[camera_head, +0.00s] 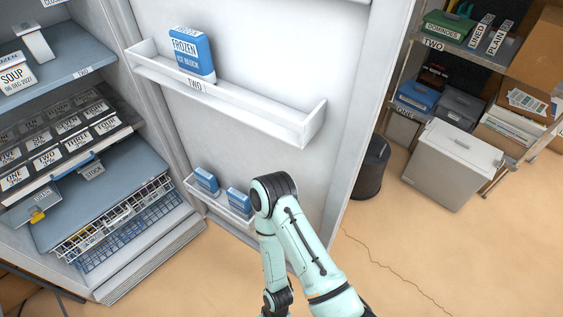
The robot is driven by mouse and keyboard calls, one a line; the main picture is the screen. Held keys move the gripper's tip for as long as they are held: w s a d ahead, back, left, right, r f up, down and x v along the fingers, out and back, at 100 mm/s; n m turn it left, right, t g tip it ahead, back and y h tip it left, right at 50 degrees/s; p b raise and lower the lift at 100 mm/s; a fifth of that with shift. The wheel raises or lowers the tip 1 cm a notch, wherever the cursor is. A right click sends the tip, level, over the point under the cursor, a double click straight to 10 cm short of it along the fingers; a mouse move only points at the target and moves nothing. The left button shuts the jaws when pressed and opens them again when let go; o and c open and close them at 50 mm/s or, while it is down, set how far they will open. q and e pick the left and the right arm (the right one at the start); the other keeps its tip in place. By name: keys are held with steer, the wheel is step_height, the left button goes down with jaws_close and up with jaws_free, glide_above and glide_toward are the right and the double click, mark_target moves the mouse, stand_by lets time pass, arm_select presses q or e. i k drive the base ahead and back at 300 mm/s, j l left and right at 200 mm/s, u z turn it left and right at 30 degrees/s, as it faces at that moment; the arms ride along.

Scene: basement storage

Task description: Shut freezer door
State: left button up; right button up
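The freezer door (268,38) stands open, its white inner face toward me. It has an upper shelf (245,112) labelled TWO holding a blue ice block (192,55), and a lower shelf (222,210) holding two blue packs (206,180). The freezer body (120,160) is at the left, with its shelves, labelled boxes and wire baskets exposed. My mint-green arm comes in from the bottom, its black elbow in front of the lower part of the door; I cannot tell whether it touches. Neither gripper can be seen.
To the right of the door, a dark bin (371,168) and a white lidded box (450,165) stand on the tan floor (420,245). A metal rack (466,47) with boxes is at the back right. The floor at the lower right is clear.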

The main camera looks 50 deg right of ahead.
mark_target(300, 89)
steer(key=k+l, duration=0.45)
steer(key=k, duration=0.15)
steer(key=l+u, duration=0.1)
steer(key=l, duration=0.85)
steer(key=l+u, duration=0.15)
steer(key=l, duration=0.4)
steer(key=k+l+u, duration=0.2)
steer(key=l, duration=0.3)
steer(key=i, duration=0.1)
